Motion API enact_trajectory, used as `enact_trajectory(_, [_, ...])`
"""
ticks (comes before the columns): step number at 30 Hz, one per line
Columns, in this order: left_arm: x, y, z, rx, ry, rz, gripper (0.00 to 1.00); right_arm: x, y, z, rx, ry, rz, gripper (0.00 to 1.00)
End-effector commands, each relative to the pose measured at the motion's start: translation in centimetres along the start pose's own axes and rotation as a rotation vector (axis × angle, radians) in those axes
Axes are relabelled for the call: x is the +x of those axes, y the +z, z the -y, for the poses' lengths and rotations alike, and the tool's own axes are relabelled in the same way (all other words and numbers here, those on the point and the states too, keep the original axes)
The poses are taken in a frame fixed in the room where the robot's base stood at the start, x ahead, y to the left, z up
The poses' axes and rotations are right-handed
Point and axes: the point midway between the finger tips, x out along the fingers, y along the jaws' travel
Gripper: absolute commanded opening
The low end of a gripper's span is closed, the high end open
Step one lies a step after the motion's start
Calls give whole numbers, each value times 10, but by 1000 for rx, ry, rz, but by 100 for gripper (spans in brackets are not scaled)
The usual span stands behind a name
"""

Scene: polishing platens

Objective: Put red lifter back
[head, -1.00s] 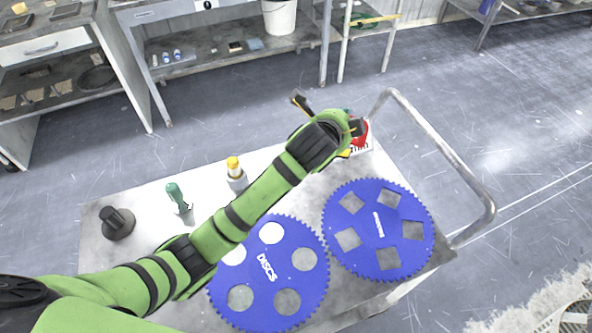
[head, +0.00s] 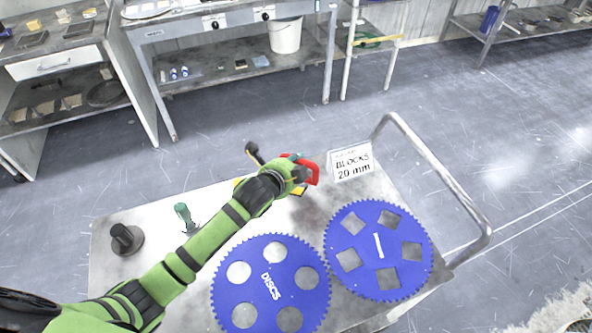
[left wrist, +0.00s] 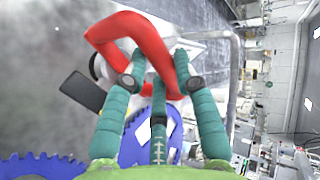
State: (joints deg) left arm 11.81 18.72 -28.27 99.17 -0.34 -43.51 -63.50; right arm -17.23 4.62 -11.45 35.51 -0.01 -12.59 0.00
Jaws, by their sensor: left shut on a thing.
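The red lifter (head: 313,170) is a bent red handle held at the end of my left arm, above the back part of the cart top. My left gripper (head: 302,174) is shut on it. In the left wrist view, the red lifter (left wrist: 140,28) lies between the green fingers of my left gripper (left wrist: 158,62) and sticks out past them. The lifter's lower part is partly hidden by my gripper in the head view. My right gripper is not in view.
A blue platen marked DISCS (head: 270,283) and a blue platen with square holes (head: 378,250) lie on the cart (head: 190,318). A card reading BLOCKS 20 mm (head: 351,163) stands at the back. A green-handled tool (head: 183,214) and a black knob (head: 124,237) are at left.

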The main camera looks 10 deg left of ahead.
Motion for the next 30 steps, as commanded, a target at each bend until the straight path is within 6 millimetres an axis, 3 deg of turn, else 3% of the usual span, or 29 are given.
enact_trajectory(6, [12,0,-19,-2,-6,-1,0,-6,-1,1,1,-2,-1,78])
enact_trajectory(18, [15,0,-24,1,-9,-2,0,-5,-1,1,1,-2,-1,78])
enact_trajectory(19, [16,0,-29,0,4,0,33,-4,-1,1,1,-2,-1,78])
enact_trajectory(21, [15,0,-29,0,3,0,53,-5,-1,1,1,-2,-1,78])
enact_trajectory(30, [15,0,-28,0,3,0,53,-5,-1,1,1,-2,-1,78])
